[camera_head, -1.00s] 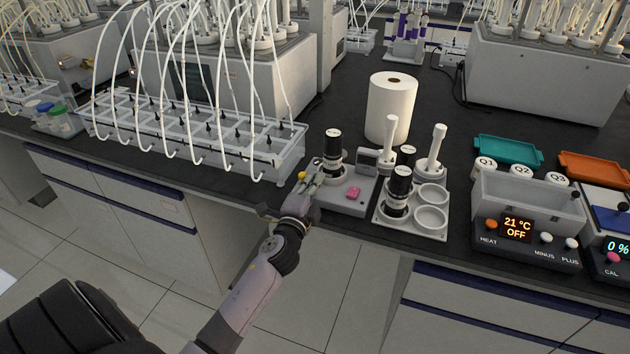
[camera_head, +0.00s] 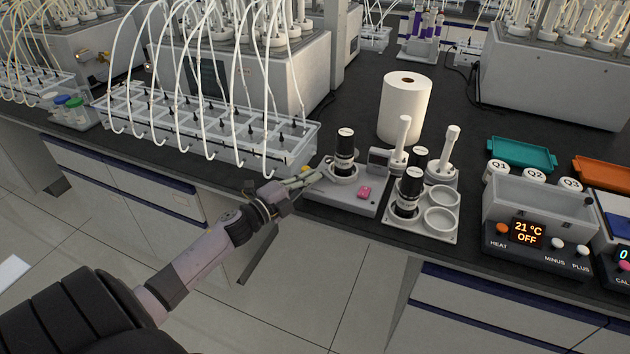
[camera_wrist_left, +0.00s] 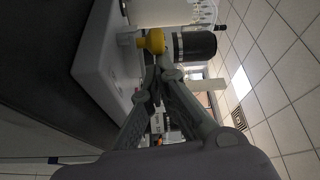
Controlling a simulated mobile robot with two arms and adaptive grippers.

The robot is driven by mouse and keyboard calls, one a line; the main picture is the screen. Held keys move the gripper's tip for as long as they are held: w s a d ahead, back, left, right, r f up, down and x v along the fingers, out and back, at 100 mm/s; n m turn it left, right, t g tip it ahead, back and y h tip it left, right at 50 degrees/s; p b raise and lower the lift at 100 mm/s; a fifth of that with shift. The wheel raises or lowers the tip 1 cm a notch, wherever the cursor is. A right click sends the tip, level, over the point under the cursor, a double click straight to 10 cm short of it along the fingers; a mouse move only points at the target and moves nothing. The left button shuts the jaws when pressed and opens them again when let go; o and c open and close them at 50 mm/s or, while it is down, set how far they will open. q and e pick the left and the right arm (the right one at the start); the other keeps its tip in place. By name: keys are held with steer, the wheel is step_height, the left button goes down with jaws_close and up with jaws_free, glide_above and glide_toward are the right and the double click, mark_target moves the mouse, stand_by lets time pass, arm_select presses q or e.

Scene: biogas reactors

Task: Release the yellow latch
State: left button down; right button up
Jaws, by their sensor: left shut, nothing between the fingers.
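The yellow latch (camera_head: 305,169) shows as a small knob at the left side of a grey bench device (camera_head: 343,197). In the left wrist view the rounded yellow latch (camera_wrist_left: 155,41) sits just beyond my fingertips, beside a black bottle (camera_wrist_left: 195,45). That bottle (camera_head: 345,152) stands upright in the device's holder. My left gripper (camera_head: 318,177) is shut and empty, its fingertips close to the latch and the holder. I cannot tell whether they touch the latch. My right gripper is not in view.
A pink button (camera_head: 364,192) is on the device's front. To the right stands a rack (camera_head: 421,229) with black bottles and white tools. A clear tubed tray (camera_head: 295,160) is close on the left. A paper roll (camera_head: 404,106) stands behind.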

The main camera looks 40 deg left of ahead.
arm_select(q)
steer(key=shift+s+a+r, duration=0.1)
steer(key=shift+a, duration=0.6)
stand_by(0.4)
